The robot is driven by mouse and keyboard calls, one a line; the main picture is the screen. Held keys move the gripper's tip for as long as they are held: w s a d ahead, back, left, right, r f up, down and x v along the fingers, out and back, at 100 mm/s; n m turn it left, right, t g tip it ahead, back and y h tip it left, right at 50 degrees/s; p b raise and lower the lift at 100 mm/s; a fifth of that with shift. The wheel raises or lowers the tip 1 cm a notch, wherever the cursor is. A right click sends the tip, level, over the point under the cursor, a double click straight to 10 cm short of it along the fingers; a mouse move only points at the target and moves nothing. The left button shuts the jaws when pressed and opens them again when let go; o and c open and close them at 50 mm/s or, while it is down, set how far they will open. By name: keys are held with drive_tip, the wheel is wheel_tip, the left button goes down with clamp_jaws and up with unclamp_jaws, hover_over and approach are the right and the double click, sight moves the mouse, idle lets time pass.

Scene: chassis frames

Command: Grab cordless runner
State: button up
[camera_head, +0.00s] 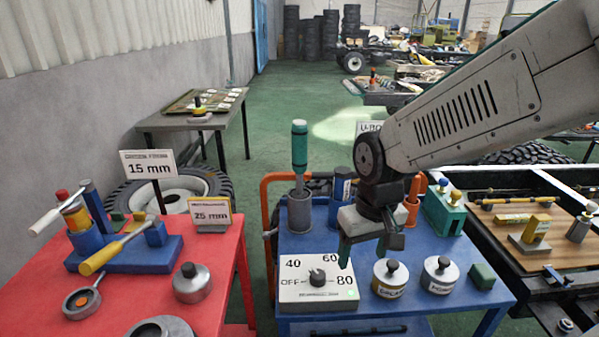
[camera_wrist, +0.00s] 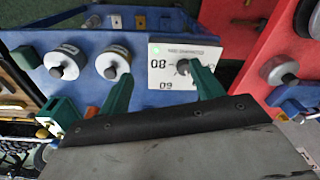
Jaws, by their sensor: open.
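A green upright tool (camera_head: 299,150), which looks like the cordless runner, stands in a grey cylindrical holder (camera_head: 299,212) at the back left of the blue table (camera_head: 462,308). My gripper (camera_head: 368,247) is open with green fingers pointing down. It hangs empty over the middle of the blue table, to the right of and nearer than the green tool. In the wrist view my gripper (camera_wrist: 163,90) straddles part of the white dial box (camera_wrist: 165,62), with nothing between the fingers. The green tool is not clearly seen in the wrist view.
The dial box (camera_head: 315,288) is marked 40, 60, 80. Two knobbed metal canisters (camera_head: 390,278) (camera_head: 438,274) stand to its right, by a green block (camera_head: 482,275). An orange holder (camera_head: 413,205) stands behind. A red table (camera_head: 135,300) with tools lies left.

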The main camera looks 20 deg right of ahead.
drive_tip(key=w+a+f+t, duration=0.1)
drive_tip(key=w+f+t, duration=0.45)
drive_tip(key=w, duration=0.75)
drive_tip(key=t, duration=1.2)
approach(302, 161)
drive_tip(key=shift+g, duration=0.25)
drive_tip(key=w, duration=0.4)
drive_tip(key=shift+w, duration=0.4)
drive_tip(key=w, duration=0.7)
drive_tip(key=shift+w+r, duration=0.2)
drive_tip(key=shift+w, duration=0.1)
clamp_jaws()
